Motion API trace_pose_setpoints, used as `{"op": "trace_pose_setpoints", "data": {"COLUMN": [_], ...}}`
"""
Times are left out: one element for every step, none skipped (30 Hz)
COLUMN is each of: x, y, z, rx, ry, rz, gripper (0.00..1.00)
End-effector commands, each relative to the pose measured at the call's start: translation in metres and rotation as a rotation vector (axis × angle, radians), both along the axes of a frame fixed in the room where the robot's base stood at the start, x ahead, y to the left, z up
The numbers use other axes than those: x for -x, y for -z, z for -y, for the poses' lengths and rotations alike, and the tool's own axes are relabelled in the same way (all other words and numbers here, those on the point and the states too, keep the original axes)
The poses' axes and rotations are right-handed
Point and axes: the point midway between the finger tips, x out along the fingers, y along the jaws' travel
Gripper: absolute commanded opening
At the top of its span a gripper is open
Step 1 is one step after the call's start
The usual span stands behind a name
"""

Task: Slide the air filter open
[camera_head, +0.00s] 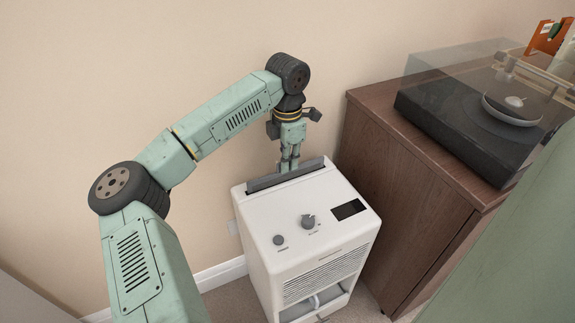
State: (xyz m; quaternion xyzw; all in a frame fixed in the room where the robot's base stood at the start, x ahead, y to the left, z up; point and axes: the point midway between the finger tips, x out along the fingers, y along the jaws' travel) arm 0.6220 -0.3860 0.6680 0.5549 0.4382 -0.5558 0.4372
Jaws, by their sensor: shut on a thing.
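A white box-shaped appliance (290,210) stands upright on the floor against the wall, with two knobs and a dark display on top. The air filter (262,184) shows as a dark grey strip along the back edge of its top. My gripper (289,165) points down from above at the middle of this strip and is shut on it. The fingertips partly cover the strip. How far the filter reaches down inside or behind the appliance is hidden.
A brown wooden cabinet (400,190) stands close on the right, with a black turntable (450,118) under a clear cover on it. The beige wall (130,70) is close behind my arm. Some floor is free left of the appliance.

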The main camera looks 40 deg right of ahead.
Motion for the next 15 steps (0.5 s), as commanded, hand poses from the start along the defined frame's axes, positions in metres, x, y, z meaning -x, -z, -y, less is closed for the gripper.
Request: {"op": "trace_pose_setpoints", "data": {"x": [-0.001, -0.001, -0.001, -0.001, -0.001, -0.001, -0.001, -0.001, -0.001, -0.001, -0.001, -0.001, -0.001, -0.001, -0.001], "y": [-0.022, -0.030, -0.041, -0.050, -0.058, -0.069, -0.077, -0.084, -0.094, -0.100, -0.107, -0.115, -0.120, -0.125, -0.130], "z": [0.000, 0.000, 0.000, 0.000, 0.000, 0.000, 0.000, 0.000, 0.000, 0.000, 0.000, 0.000, 0.000, 0.000, 0.000], "rx": [-0.001, -0.001, -0.001, -0.001, -0.001, -0.001, -0.001, -0.001, -0.001, -0.001, -0.001, -0.001, -0.001, -0.001, -0.001], "ry": [0.000, 0.000, -0.001, 0.000, 0.000, 0.000, 0.000, 0.000, 0.000, -0.001, -0.001, -0.001, -0.001, 0.000, 0.000], "rz": [0.004, 0.005, 0.005, 0.005, 0.005, 0.005, 0.005, 0.005, 0.004, 0.004, 0.004, 0.004, 0.003, 0.003, 0.003], "gripper": [0.00, 0.00, 0.00, 0.00, 0.00, 0.00, 0.00, 0.00, 0.00, 0.00, 0.00, 0.00, 0.00, 0.00, 0.00]}}
